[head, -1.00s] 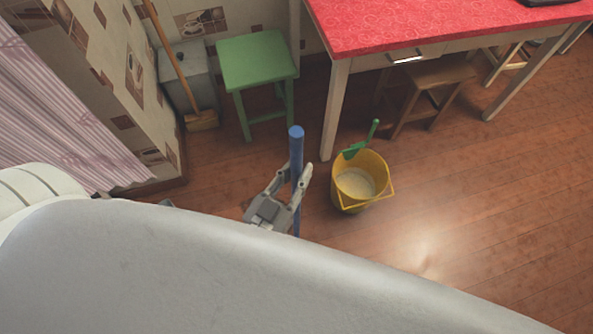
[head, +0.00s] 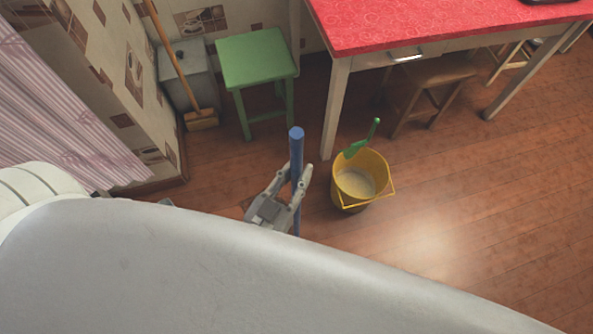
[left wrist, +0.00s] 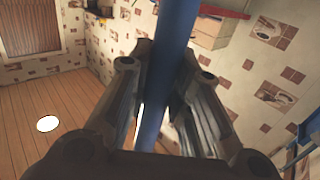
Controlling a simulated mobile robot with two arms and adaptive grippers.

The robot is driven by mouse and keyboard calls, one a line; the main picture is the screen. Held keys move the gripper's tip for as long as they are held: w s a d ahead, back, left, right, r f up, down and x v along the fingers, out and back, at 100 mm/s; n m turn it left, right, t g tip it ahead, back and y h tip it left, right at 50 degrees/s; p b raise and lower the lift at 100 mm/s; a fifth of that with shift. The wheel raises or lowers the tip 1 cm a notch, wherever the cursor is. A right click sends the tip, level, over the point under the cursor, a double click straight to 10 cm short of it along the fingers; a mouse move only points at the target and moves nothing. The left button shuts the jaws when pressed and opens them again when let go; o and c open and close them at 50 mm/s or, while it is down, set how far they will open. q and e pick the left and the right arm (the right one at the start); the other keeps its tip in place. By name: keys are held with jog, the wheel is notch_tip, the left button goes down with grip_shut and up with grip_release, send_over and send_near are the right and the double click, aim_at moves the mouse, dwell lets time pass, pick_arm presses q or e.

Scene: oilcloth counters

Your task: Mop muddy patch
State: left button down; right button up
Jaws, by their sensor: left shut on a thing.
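My left gripper (head: 291,187) is shut on a blue pole (head: 296,150), which stands roughly upright in the head view. The pole also passes between the fingers in the left wrist view (left wrist: 172,60). Its lower end is hidden behind my own body in the head view, so I cannot see what is on it. A yellow bucket (head: 349,198) stands on the floor just right of the gripper, with pale contents and a green-handled brush or scoop (head: 356,149) at its rim. No muddy patch shows clearly. My right gripper is not in view.
A green stool (head: 257,62) stands by the wall. A broom (head: 182,75) leans by a grey bin (head: 200,88). A red-topped table (head: 420,22) stands at the back right, with a brown stool (head: 432,75) under it. The wooden floor at right is clear.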

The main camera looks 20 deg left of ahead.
pick_arm(q)
jog(key=shift+f+b, duration=0.3)
jog(key=shift+f, duration=0.2)
jog(key=shift+w+a+r, duration=0.1)
jog(key=shift+w+a, duration=0.05)
jog(key=shift+w, duration=0.1)
jog(key=shift+w+a+p, duration=0.45)
jog(key=shift+w+a, duration=0.1)
jog(key=shift+w, duration=0.25)
jog(key=shift+w+a+p, duration=0.4)
jog(key=shift+w+a, duration=0.15)
jog(key=shift+w, duration=0.25)
jog(key=shift+w+a+p, duration=0.35)
jog(key=shift+w+a, duration=0.3)
jog(key=shift+w, duration=0.3)
jog(key=shift+w+a+p, duration=0.3)
jog(key=shift+w+a, duration=0.35)
jog(key=shift+w, duration=0.3)
